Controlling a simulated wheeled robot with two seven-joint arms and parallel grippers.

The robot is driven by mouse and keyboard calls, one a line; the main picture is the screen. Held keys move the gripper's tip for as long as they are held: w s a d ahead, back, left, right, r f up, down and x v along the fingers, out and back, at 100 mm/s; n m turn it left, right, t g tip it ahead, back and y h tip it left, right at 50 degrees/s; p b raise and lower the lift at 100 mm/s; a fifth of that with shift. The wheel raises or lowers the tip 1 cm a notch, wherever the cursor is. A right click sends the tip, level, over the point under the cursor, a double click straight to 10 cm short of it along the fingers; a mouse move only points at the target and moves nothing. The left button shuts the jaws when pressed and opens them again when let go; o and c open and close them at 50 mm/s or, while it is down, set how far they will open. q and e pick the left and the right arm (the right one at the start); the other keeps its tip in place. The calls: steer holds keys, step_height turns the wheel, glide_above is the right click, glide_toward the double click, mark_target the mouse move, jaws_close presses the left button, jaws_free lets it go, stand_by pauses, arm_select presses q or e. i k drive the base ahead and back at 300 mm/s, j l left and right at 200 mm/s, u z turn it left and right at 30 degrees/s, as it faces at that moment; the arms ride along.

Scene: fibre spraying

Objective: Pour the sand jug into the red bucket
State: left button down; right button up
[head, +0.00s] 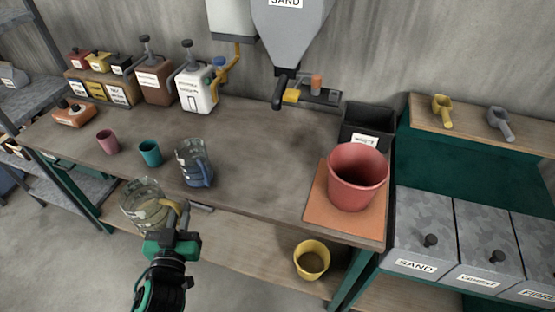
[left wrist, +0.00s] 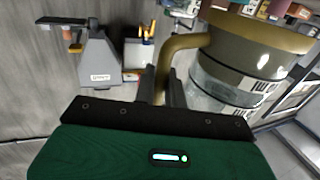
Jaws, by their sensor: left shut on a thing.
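A clear jug with a tan handle and rim (head: 141,204) is held in front of the bench's near left edge in the head view. My left gripper (head: 178,222) is shut on its handle. In the left wrist view the jug (left wrist: 225,75) fills the upper right and the handle (left wrist: 166,62) runs down between the fingers. The jug looks roughly upright; its contents are hard to make out. The red bucket (head: 352,190) stands upright on an orange mat (head: 318,208) at the bench's right end, well apart from the jug. My right gripper is not in view.
A blue-handled jug (head: 194,165), a teal cup (head: 149,153) and a pink cup (head: 107,142) stand on the bench. A sand hopper (head: 290,35) hangs above it. A black bin (head: 368,124) stands behind the bucket; a yellow bucket (head: 311,262) sits below. The bench middle is clear.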

mark_target(356, 171)
steer(key=i+l+u, duration=0.1)
steer(key=l+u, duration=0.35)
steer(key=l, duration=0.55)
steer(key=l+u, duration=0.45)
steer(key=l, duration=0.55)
steer(key=k+j, duration=0.05)
